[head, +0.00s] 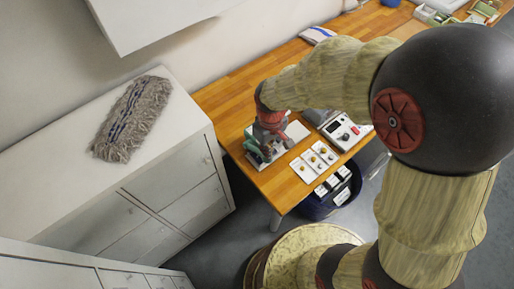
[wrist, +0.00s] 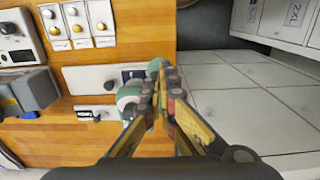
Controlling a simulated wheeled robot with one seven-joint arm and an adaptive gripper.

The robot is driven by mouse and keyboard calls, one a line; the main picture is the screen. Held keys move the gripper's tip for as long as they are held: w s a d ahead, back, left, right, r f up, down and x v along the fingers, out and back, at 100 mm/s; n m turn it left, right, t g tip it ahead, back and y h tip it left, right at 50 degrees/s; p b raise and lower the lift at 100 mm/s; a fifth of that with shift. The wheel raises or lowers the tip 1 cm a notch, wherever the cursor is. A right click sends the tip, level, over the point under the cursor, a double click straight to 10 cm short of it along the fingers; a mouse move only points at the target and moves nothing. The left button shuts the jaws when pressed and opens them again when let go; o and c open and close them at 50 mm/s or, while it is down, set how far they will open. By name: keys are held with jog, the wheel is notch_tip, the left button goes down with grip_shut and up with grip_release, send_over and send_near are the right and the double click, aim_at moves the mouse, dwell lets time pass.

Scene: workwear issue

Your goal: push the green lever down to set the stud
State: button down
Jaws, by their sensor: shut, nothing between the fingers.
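The green lever (wrist: 157,65) shows as a rounded pale green part just beyond my fingertips in the wrist view. More pale green (wrist: 128,97) shows at the left of the fingers; I cannot tell how the two parts join. My gripper (wrist: 163,88) is shut and empty, its fingertips over or against the green part; contact is unclear. The fingers hide much of it. In the head view my gripper (head: 268,146) is low over the table's near corner, with a bit of the green press (head: 253,148) beside it.
The wooden table (head: 230,97) holds white cards with round studs (head: 314,160) and a white device with a dial (head: 346,131) right of my gripper. A dark bin (head: 318,208) stands below the table edge. A white cabinet (head: 185,105) with a grey mop pad (head: 133,118) stands left.

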jog(key=shift+s+f, duration=0.1)
jog(key=shift+f, duration=0.15)
jog(key=shift+s+d+f+b, duration=0.15)
jog(key=shift+f+b, duration=0.15)
jog(key=shift+f, duration=0.1)
jog(key=shift+s+f, duration=0.1)
jog(key=shift+f, duration=0.2)
jog(key=shift+s+d+f+b, duration=0.1)
jog(key=shift+f+b, duration=0.25)
jog(key=shift+b, duration=0.1)
jog(key=shift+s+d+f+b, duration=0.15)
jog(key=shift+f+b, duration=0.45)
jog(key=shift+f, duration=0.25)
jog(key=shift+s+d+f+b, duration=0.1)
jog(key=shift+s+f+b, duration=0.05)
jog(key=shift+f+b, duration=0.55)
dwell(0.6)
notch_tip(320, 180, up, 13)
jog(key=p, duration=1)
dwell(0.7)
